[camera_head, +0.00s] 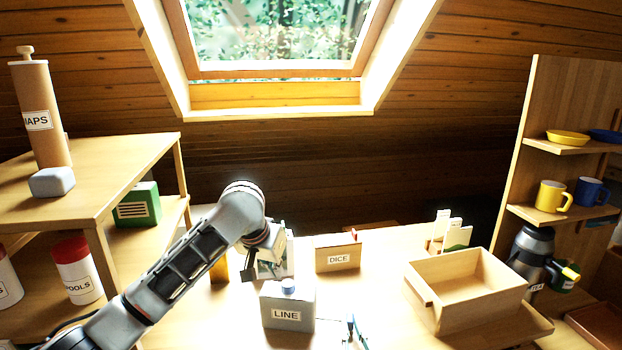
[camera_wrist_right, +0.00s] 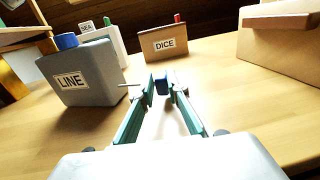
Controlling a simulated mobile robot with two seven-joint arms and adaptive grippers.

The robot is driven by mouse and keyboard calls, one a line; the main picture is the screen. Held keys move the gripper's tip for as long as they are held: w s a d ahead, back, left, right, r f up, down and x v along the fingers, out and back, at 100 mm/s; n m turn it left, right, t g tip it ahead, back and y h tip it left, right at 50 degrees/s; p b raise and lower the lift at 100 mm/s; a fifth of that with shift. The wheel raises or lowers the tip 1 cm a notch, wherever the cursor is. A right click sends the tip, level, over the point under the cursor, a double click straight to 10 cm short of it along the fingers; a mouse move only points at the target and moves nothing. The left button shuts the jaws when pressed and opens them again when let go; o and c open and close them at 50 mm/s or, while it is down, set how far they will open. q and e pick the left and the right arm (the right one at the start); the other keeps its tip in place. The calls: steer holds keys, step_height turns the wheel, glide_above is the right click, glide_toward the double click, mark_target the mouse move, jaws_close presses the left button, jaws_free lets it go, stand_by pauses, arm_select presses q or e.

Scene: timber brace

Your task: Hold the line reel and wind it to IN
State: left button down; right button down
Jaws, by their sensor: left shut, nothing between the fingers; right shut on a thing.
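The line reel is a grey box labelled LINE (camera_head: 287,308) with a blue knob on top, standing on the table at centre. It also shows at left in the right wrist view (camera_wrist_right: 82,76), where a thin rod sticks out of its side. In the head view only a little of this gripper (camera_head: 352,328) shows, right of the reel. My left gripper (camera_head: 252,270) is shut and empty, just behind and left of the reel, apart from it. No IN mark is readable.
A DICE box (camera_head: 338,256) stands behind the reel. An open wooden tray (camera_head: 465,290) is at right, and a shelf with mugs (camera_head: 553,196) beyond it. A shelf unit (camera_head: 100,180) stands at left. Some bare table lies between the reel and the tray.

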steer(key=c, duration=1.9)
jaws_free()
